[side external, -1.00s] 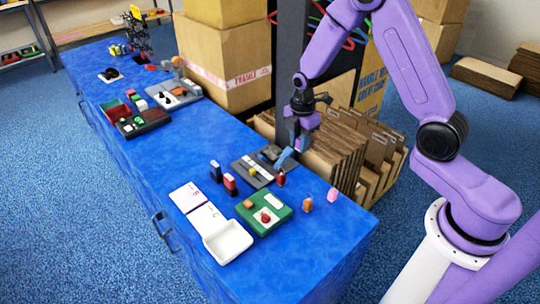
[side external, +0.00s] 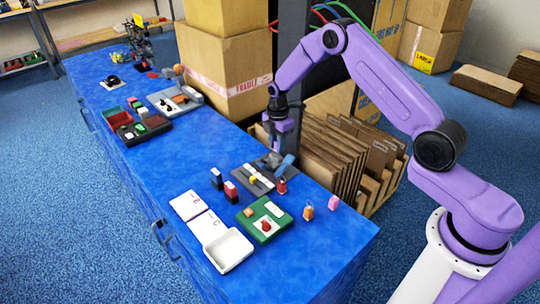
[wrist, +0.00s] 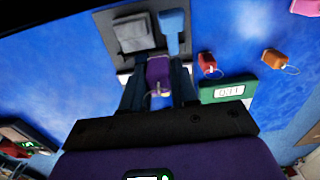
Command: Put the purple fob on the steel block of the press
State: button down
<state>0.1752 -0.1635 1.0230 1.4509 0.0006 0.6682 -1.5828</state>
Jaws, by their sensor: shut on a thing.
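The purple fob (wrist: 158,72), with a small ring at its end, is between the fingers of my gripper (wrist: 158,88) in the wrist view. In the wrist view the grey steel block (wrist: 134,33) lies just beyond the fob, left of the lever (wrist: 172,25). The fob looks apart from the block.
A red fob (side external: 282,186), an orange fob (side external: 308,212) and a pink fob (side external: 333,202) stand right of the press. In front are a green box (side external: 252,223), a white tray (side external: 228,251) and red and black stamps (side external: 231,191). Cardboard sheets (side external: 335,150) stand behind the table.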

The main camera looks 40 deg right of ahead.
send_over(270, 163)
notch_tip(270, 163, down, 5)
jog(key=shift+r, duration=0.2)
jog(key=shift+f, duration=1.55)
jog(key=shift+f, duration=0.1)
jog(key=c, duration=0.9)
grip_release()
jog(key=shift+o, duration=0.2)
